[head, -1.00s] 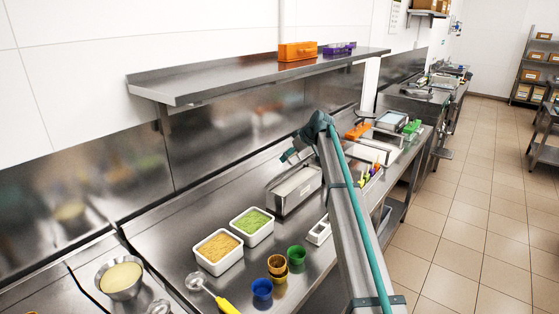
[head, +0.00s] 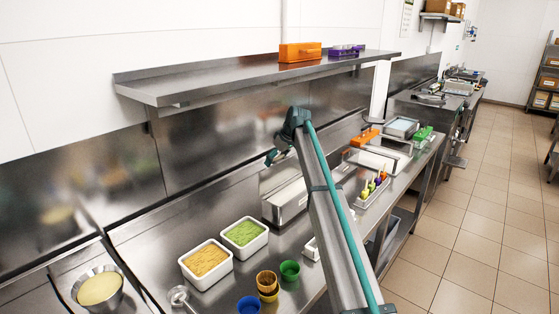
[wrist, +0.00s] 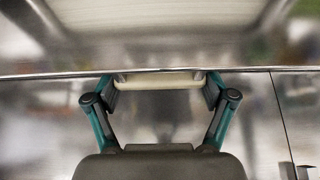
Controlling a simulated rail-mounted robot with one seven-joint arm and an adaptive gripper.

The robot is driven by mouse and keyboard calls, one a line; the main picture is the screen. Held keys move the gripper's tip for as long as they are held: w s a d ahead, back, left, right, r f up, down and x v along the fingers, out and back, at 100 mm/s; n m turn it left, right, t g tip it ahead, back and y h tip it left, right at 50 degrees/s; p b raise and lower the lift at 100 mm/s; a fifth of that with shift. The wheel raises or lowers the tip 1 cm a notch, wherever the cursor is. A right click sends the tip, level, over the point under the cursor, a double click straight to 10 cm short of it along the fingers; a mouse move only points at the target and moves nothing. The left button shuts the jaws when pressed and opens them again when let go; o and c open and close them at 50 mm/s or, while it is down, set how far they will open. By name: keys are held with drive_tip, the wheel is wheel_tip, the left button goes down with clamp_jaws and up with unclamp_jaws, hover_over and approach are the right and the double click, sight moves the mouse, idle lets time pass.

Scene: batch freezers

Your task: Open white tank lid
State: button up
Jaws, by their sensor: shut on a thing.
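A steel tank (head: 288,208) stands on the counter beyond the two food tubs in the head view. Its pale lid (head: 277,178) looks tilted up at the back. My gripper (head: 274,158) is at the lid's upper edge, partly hidden by my arm. In the wrist view my gripper (wrist: 160,82) is shut on a cream-coloured handle (wrist: 160,80), with a teal finger at each end. A steel edge runs across behind it, and a whitish panel (wrist: 155,15) fills the top. The tank's inside is hard to make out.
White tubs of orange (head: 207,277) and green food (head: 246,252) stand front-left of the tank. Small coloured cups (head: 267,282) stand nearer. A shelf (head: 250,77) with an orange box (head: 300,52) hangs above. A tray with coloured bottles (head: 376,187) lies to the right.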

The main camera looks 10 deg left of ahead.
drive_tip(key=shift+w+a, duration=0.15)
drive_tip(key=shift+a, duration=0.05)
drive_tip(key=o, duration=1.5)
drive_tip(key=shift+a+f, duration=0.1)
drive_tip(key=shift+f, duration=0.1)
drive_tip(key=shift+o, duration=0.2)
drive_tip(key=shift+d+r, duration=0.15)
drive_tip(key=shift+d, duration=0.05)
drive_tip(key=shift+d+r, duration=0.1)
drive_tip(key=shift+r, duration=0.15)
drive_tip(key=v, duration=1.1)
drive_tip(key=shift+d, duration=0.15)
